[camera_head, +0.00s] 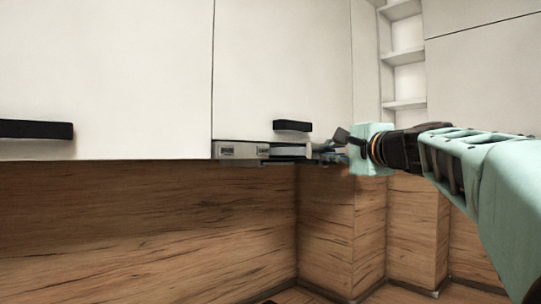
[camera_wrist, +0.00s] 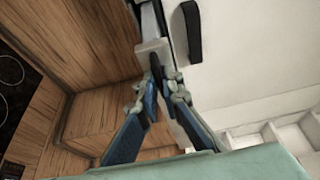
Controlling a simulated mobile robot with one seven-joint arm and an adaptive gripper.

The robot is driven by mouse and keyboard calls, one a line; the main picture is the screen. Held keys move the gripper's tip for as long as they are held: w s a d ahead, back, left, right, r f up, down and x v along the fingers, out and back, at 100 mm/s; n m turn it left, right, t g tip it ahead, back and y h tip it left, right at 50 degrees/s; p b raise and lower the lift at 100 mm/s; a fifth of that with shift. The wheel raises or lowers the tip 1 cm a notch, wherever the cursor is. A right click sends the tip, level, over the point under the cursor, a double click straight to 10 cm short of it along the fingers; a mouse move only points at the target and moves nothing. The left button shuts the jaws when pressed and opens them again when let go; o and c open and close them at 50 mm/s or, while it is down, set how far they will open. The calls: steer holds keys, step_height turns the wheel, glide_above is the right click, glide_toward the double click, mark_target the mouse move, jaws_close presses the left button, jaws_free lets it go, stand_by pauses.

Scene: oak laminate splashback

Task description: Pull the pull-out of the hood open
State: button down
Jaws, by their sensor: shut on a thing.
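The hood (camera_head: 240,150) is a slim silver unit under the right white wall cabinet. Its pull-out (camera_head: 288,151) shows as a thin pale strip at the hood's right part, and in the wrist view as a pale edge (camera_wrist: 152,50) between the wood and the cabinet. My gripper (camera_head: 322,150) is at the right end of this strip, just below the cabinet. In the wrist view my gripper's fingertips (camera_wrist: 163,78) are close together on the pale edge, shut on the pull-out. The fingers hide part of the edge, and how far the pull-out stands out is hard to tell.
White wall cabinets with black handles (camera_head: 293,126) (camera_head: 36,129) hang just above. An oak splashback (camera_head: 150,220) lies below, with a corner to the right. Open shelves (camera_head: 404,60) stand at the right back. A black hob (camera_wrist: 12,90) shows at the wrist view's left.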

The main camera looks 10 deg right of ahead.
steer(key=c, duration=2.1)
jaws_free()
